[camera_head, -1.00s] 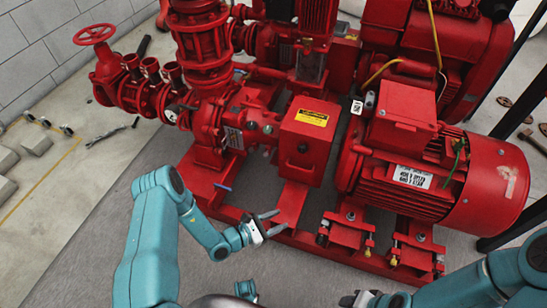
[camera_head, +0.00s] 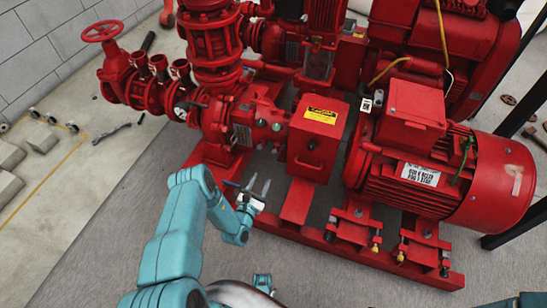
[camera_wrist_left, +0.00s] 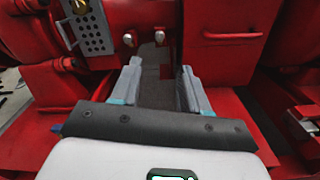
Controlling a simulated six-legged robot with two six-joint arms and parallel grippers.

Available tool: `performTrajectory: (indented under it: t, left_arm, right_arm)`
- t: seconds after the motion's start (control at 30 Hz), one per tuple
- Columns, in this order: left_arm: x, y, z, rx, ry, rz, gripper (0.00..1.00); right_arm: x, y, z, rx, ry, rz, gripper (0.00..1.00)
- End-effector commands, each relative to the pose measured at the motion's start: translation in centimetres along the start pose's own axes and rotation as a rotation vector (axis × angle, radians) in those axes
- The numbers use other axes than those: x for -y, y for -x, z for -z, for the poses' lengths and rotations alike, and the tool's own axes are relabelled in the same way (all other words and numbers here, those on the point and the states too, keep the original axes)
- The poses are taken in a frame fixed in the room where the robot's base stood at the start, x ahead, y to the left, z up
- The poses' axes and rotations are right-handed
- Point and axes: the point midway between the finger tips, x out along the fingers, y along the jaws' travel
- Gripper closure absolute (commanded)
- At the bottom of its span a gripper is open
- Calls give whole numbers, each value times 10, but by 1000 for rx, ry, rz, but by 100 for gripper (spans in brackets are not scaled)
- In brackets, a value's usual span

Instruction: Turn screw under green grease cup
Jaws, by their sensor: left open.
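Small fittings (camera_head: 277,127) sit on the red pump's bearing housing, left of the box with the yellow label; I cannot tell for sure which is the green grease cup. The left wrist view shows two silver screw-like heads (camera_wrist_left: 159,37) (camera_wrist_left: 187,41) under red parts, beyond the fingers. No green cup shows clearly there. My left gripper (camera_head: 259,184) is open and empty, in front of and below the housing, apart from it. Its two fingers also show in the left wrist view (camera_wrist_left: 161,70), spread apart with nothing between them. My right gripper is out of view.
The red box with a yellow label (camera_head: 317,130) stands right of the fittings, with the large red motor (camera_head: 430,165) beyond it. The red base frame (camera_head: 296,205) runs beneath. A slotted metal plate (camera_wrist_left: 90,27) is at upper left. The grey floor in front is open.

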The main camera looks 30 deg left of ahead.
Motion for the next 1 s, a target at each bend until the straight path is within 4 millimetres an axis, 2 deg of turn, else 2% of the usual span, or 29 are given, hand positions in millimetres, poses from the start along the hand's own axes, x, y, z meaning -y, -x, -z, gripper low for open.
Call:
performTrajectory:
  t: [0.03,0.3,0.5,0.7,0.97,1.0]
  left_arm:
    - [1,-13,3,6,-3,0,55]
    - [0,-78,3,6,-1,1,55]
    - [1,-112,3,4,1,4,55]
    - [0,-127,1,1,1,5,55]
    - [0,-129,0,1,2,5,55]
    - [0,-129,0,0,2,5,65]
  right_arm:
    - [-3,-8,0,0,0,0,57]
    - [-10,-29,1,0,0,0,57]
    - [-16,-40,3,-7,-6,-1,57]
    - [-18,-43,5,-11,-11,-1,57]
    - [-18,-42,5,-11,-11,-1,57]
    - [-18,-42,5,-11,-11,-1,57]
